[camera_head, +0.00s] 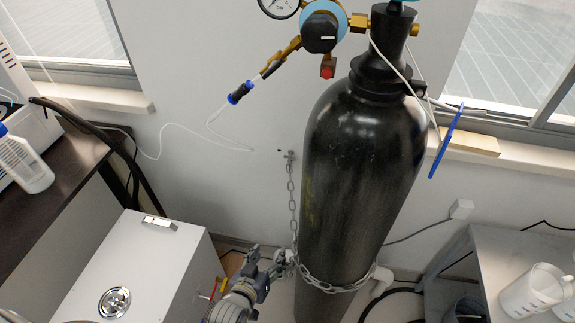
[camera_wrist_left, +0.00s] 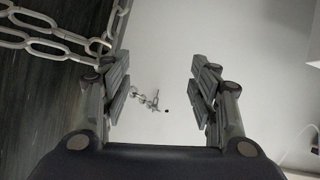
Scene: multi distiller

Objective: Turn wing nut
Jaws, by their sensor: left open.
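A small grey metal fitting with a wing-like shape (camera_wrist_left: 153,100) shows between my fingers in the left wrist view, beyond them on the white wall. It looks like the wing nut, but it is too small to be sure. In the head view it seems to be the wall fitting (camera_head: 290,156) at the top of the hanging chain (camera_head: 292,205). My left gripper (camera_head: 264,264) is low, left of the black gas cylinder (camera_head: 360,170), near the lower chain. Its fingers (camera_wrist_left: 161,88) are wide apart and empty. My right gripper is not in view.
The chain loops around the cylinder (camera_head: 335,284), close beside my left gripper. A white box (camera_head: 140,265) with a handle stands at lower left. A dark bench (camera_head: 60,190) is at left, a table with white beakers (camera_head: 530,290) at right. The wall between bench and cylinder is mostly bare.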

